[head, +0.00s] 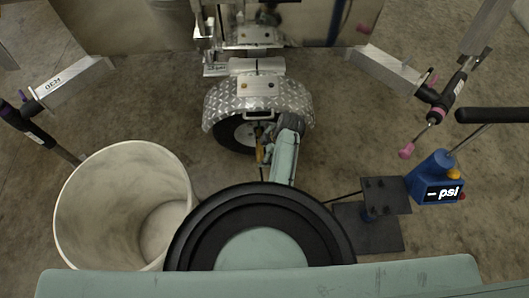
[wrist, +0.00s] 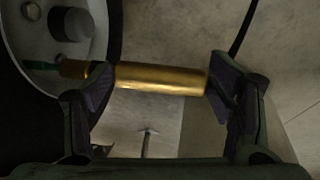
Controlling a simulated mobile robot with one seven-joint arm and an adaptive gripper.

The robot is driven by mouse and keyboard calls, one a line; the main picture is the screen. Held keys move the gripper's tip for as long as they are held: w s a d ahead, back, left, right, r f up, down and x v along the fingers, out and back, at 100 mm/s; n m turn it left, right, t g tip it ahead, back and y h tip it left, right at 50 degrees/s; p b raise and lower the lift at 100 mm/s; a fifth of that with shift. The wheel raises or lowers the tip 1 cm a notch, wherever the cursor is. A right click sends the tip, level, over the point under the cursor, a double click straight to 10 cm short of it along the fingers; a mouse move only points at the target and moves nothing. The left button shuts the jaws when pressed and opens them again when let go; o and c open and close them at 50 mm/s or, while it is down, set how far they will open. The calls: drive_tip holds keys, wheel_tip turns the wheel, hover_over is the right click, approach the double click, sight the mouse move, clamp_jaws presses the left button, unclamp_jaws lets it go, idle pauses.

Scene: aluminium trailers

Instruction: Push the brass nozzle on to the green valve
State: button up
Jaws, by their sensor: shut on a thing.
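The brass nozzle (wrist: 160,77) lies almost level across the wrist view, between the two fingers of my gripper (wrist: 158,88), which is shut on it. Its narrower left tip sticks out past the left finger towards the wheel. The green valve (wrist: 40,65) is a small, dark green piece in front of the wheel's grey rim, at the left. The nozzle tip lines up closely with it; I cannot tell whether they touch. In the head view, my gripper (head: 265,143) is at the wheel, and the valve cannot be made out.
The trailer wheel (head: 233,132) sits under a diamond-plate fender (head: 258,99). A black hose (wrist: 241,27) runs up from the nozzle's right end. A blue psi unit (head: 432,178) stands at right, a white bin (head: 122,200) at left.

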drive_tip(key=shift+w+b, duration=0.3)
drive_tip(key=shift+w, duration=0.5)
drive_tip(key=o, duration=1.4)
drive_tip(key=shift+o, duration=0.2)
drive_tip(key=shift+r, duration=0.15)
drive_tip(key=s+d+r, duration=0.2)
drive_tip(key=d, duration=0.4)
drive_tip(key=s+d+r, duration=0.2)
drive_tip(key=d, duration=0.5)
drive_tip(key=shift+s+r, duration=0.2)
drive_tip(key=shift+s, duration=0.05)
